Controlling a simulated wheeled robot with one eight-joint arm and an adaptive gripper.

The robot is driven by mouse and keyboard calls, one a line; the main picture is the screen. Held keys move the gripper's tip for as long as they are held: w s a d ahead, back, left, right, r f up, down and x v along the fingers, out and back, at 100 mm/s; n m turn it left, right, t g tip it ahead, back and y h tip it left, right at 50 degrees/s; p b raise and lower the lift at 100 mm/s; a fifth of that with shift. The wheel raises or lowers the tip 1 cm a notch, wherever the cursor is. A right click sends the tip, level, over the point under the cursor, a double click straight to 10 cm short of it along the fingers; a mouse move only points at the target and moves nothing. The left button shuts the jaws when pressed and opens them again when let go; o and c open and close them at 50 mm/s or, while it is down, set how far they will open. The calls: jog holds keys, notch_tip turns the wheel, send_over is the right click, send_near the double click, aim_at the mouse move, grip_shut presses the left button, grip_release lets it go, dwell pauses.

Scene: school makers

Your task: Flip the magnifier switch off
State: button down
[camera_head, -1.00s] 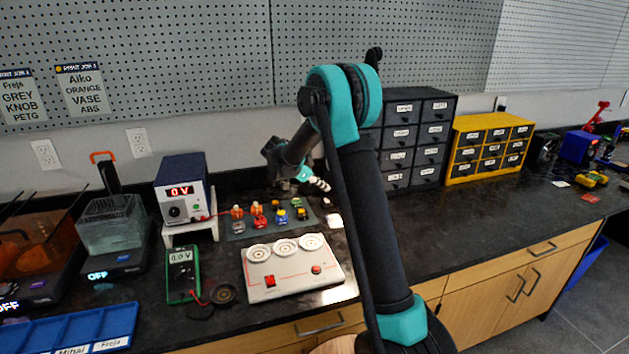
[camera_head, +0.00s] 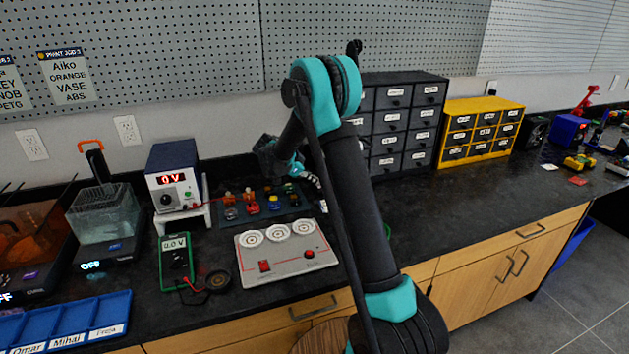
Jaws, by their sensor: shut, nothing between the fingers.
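I cannot make out a magnifier or its switch in the head view; my own arm covers part of the bench. My gripper (camera_head: 316,184) is small in the picture, at the far side of my arm, over the bench behind the white panel. It looks shut and empty, with its tips pointing down and to the right. Its fingertips are partly hidden by my arm, and I cannot tell whether they touch anything.
A white panel with round dials (camera_head: 290,267), a green meter (camera_head: 176,262) and a power supply (camera_head: 175,185) stand left of my arm. Dark drawers (camera_head: 421,115) and yellow drawers (camera_head: 483,107) stand behind on the right. The bench's right middle (camera_head: 470,200) is clear.

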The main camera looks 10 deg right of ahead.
jog(key=shift+f, duration=0.1)
jog(key=shift+s+d, duration=0.1)
jog(key=shift+s, duration=0.7)
